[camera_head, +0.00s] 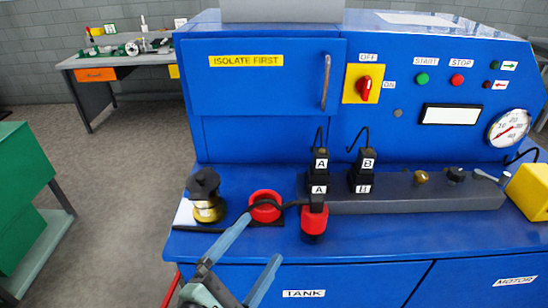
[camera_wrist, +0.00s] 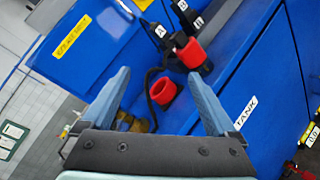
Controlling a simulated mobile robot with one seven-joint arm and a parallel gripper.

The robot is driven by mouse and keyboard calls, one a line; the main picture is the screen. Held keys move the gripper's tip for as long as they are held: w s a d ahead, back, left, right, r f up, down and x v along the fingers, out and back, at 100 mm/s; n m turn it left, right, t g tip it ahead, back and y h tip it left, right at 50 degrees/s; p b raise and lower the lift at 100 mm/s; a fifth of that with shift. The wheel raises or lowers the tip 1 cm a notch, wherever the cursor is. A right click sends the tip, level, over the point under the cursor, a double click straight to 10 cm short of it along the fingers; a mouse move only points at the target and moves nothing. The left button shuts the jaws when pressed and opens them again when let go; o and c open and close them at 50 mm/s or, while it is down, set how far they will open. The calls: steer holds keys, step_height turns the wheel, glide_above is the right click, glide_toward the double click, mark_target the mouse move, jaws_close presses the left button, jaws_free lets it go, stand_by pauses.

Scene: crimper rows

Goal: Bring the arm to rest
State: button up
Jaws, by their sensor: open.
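My gripper (camera_head: 263,236) is open and empty, in front of the blue crimper's ledge, at the lower middle of the head view. In the wrist view its two blue-grey fingers (camera_wrist: 157,73) stand wide apart. Beyond them, a red ring-like cap (camera_head: 265,206) lies on the ledge; it also shows between the fingers in the wrist view (camera_wrist: 163,91). I cannot tell whether the left fingertip touches the black cord near the red cap.
A black-topped brass fitting (camera_head: 208,208) stands left on the ledge. A grey manifold (camera_head: 430,195) carries black connectors marked A and B. A yellow block (camera_head: 530,192) is at far right. A green cabinet (camera_head: 22,190) stands left; the floor between is clear.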

steer(key=w+d+r+m+t+y, duration=0.1)
steer(key=w+r+m+t+y, duration=0.15)
steer(key=r+m, duration=0.6)
steer(key=w+d+r+m+t+y, duration=0.1)
steer(key=r+m+t, duration=0.25)
steer(key=r, duration=1.05)
steer(key=s+r+m+t+y, duration=0.2)
steer(key=s+r+m+t, duration=0.1)
steer(key=r, duration=0.6)
steer(key=s+r+m+t+y, duration=0.2)
steer(key=s+r+m, duration=0.3)
steer(key=r, duration=0.4)
steer(key=shift+s+d+r+m+t, duration=0.35)
steer(key=shift+s+t, duration=0.25)
steer(key=shift+s, duration=0.2)
steer(key=shift+y, duration=0.25)
